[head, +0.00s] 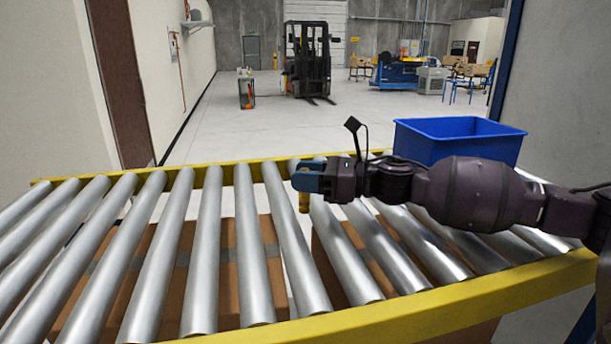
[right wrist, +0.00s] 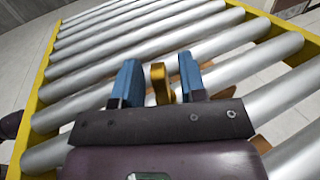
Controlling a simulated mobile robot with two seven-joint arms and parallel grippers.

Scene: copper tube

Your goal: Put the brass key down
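A small brass-yellow piece, taken as the brass key (head: 304,202), points downward below the blue fingertips of my right gripper (head: 308,180) in the head view, over the rollers. In the right wrist view the brass piece (right wrist: 160,84) stands between the two blue fingers of the right gripper (right wrist: 158,83). The fingers are apart, with a narrow gap showing on each side of it. Whether they touch it lower down is hidden. I cannot tell whether its lower end touches a roller. My left gripper is not in view.
The roller conveyor (head: 206,262) with yellow side rails (head: 442,306) spans the front. A blue bin (head: 458,140) stands at its far right side. Cardboard boxes (head: 150,275) show beneath the rollers. The rollers left of the gripper are clear. A forklift (head: 307,60) stands far back.

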